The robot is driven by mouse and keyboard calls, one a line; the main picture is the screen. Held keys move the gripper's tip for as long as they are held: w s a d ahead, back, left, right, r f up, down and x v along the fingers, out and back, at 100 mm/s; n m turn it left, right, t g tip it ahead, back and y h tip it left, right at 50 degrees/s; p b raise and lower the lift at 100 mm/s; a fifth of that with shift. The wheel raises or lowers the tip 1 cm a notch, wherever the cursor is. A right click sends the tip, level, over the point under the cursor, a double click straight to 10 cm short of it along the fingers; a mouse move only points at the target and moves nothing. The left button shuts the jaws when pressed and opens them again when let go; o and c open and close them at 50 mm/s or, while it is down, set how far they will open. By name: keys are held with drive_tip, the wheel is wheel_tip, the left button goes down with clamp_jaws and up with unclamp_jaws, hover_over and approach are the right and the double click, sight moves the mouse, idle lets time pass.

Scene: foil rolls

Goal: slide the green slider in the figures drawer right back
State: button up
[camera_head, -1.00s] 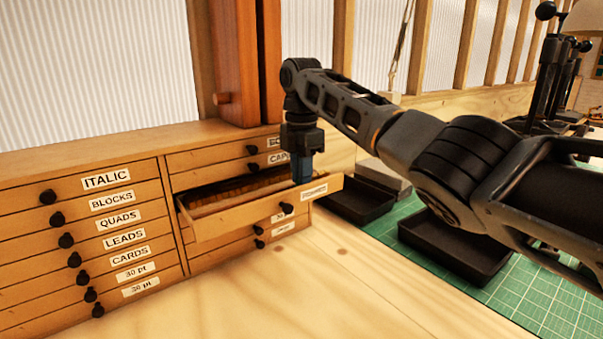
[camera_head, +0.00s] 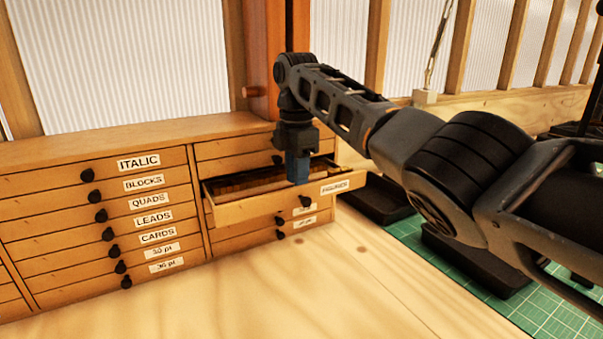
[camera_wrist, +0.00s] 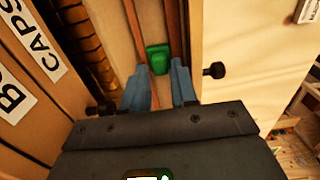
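The figures drawer (camera_head: 265,207) is pulled open in the right column of the cabinet. The green slider (camera_wrist: 158,58) shows inside it in the wrist view, in a narrow channel between wooden strips. My gripper (camera_head: 298,180) points down over the open drawer in the head view, near the drawer front. In the wrist view its blue fingers (camera_wrist: 158,72) are apart, one toward each side of the slider. I cannot tell whether they touch it or how far above it they are. The slider is hidden in the head view.
The drawer's knob (camera_wrist: 214,70) sticks out from its front. Wooden pieces (camera_wrist: 90,45) lie in rows beside the channel. The closed CAPS drawer (camera_wrist: 40,75) is close by. A black tray (camera_head: 470,255) lies on the green mat at right. The bench before the cabinet is clear.

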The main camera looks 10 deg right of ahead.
drive_tip(key=shift+d, duration=0.15)
drive_tip(key=shift+r, duration=0.35)
wheel_tip(320, 180, up, 7)
drive_tip(key=shift+b, duration=0.8)
